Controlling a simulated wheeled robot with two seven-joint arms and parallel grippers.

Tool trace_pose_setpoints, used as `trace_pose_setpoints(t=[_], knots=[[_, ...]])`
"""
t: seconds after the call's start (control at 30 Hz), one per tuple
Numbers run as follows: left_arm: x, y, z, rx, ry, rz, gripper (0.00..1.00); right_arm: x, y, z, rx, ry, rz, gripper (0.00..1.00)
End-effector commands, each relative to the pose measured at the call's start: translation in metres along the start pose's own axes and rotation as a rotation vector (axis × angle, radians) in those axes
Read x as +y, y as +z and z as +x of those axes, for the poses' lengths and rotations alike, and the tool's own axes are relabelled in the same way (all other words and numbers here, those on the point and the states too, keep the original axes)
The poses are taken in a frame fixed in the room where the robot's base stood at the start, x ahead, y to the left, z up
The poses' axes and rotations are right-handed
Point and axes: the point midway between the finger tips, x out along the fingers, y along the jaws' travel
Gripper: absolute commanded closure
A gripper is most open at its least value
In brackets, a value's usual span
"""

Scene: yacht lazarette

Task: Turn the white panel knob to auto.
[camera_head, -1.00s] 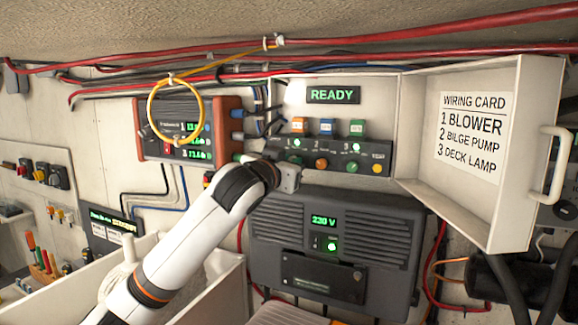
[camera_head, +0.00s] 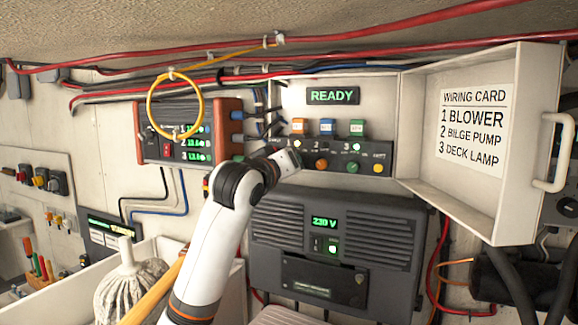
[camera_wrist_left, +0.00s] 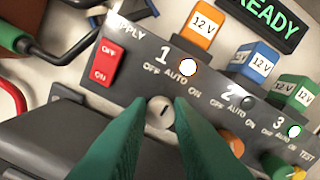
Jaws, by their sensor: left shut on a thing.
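The panel (camera_head: 340,176) has a row of knobs numbered 1 to 3, each marked OFF, AUTO and ON. The white knob (camera_wrist_left: 160,110) is under number 1. My left gripper (camera_wrist_left: 158,125) has its green fingers shut on the white knob, one on each side. A short dark mark on the knob face slants up to the right; I cannot tell exactly which label it meets. The lamp (camera_wrist_left: 187,67) above it glows whitish with an orange rim. In the head view my left gripper (camera_head: 289,160) hides the knob. My right gripper is not in view.
An orange knob (camera_head: 321,164) sits close right of the gripper. A red supply switch (camera_wrist_left: 104,63) is up left. The open cover (camera_head: 475,200) stands right of the panel. A yellow loop (camera_head: 150,108) hangs at left, and a charger box (camera_head: 270,240) is below.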

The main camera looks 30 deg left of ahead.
Motion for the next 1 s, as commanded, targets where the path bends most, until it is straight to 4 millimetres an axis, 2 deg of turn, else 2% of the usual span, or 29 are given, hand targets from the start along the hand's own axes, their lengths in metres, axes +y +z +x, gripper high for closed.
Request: trace_pose_setpoints(t=[0.53,0.57,0.67,1.0], knots=[[-0.0001,0.0014,-0.0004,-0.003,0.000,-0.027,1.00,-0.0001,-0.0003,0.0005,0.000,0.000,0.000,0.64],[-0.0001,0.0014,-0.0005,-0.003,0.000,-0.027,0.76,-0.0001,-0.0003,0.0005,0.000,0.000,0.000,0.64],[-0.0001,0.0012,-0.0004,-0.003,0.000,-0.026,0.59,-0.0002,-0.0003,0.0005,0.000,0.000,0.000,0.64],[0.0003,-0.0001,-0.0032,-0.002,-0.001,-0.026,0.59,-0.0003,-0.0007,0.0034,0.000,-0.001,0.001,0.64]])
